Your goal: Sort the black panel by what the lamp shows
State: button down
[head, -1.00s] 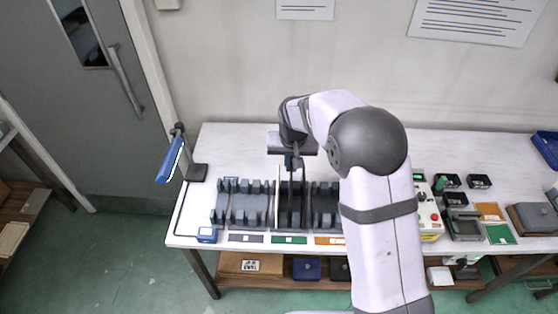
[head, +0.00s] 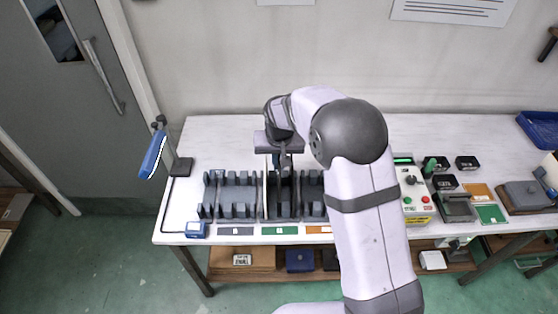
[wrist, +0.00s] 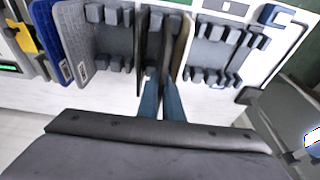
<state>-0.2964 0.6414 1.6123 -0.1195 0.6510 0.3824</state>
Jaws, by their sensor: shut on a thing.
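My gripper (head: 281,164) is over the middle rack (head: 283,214), pointing down. In the wrist view its two blue-grey fingers (wrist: 161,86) are shut on a thin black panel (wrist: 166,58), seen edge-on and standing upright among the rack's posts. I cannot tell whether its lower edge touches the rack's bottom. Another dark upright panel (wrist: 149,50) and a brownish one (wrist: 183,42) stand close on either side. The control box (head: 414,200) at the right has a lit green strip (head: 403,160) on top, also lit in the wrist view (wrist: 8,68).
A wider grey rack (head: 235,200) stands left of the middle one; my arm partly covers the right rack (head: 312,205). Grey, green and orange labels line the front. A blue-headed stand (head: 153,155) is at the left edge. Small black bins (head: 467,163) stand at right. The table behind is clear.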

jog(key=shift+s+f+b+x, duration=0.1)
jog(key=shift+s+b+x, duration=0.3)
jog(key=shift+b+x, duration=0.95)
jog(key=shift+s+f+b+x, duration=0.1)
jog(key=shift+s+b+x, duration=0.25)
jog(key=shift+b+x, duration=0.95)
jog(key=shift+s+f+b+x, duration=0.1)
jog(key=shift+s+b+x, duration=0.4)
jog(key=shift+x, duration=1.6)
jog(key=shift+w+f+b, duration=0.1)
jog(key=shift+f+b, duration=0.25)
jog(key=shift+f, duration=0.05)
jog(key=c, duration=1.8)
grip_release()
jog(key=shift+c, duration=0.2)
jog(key=shift+b+v, duration=1.15)
jog(key=shift+v, duration=2.6)
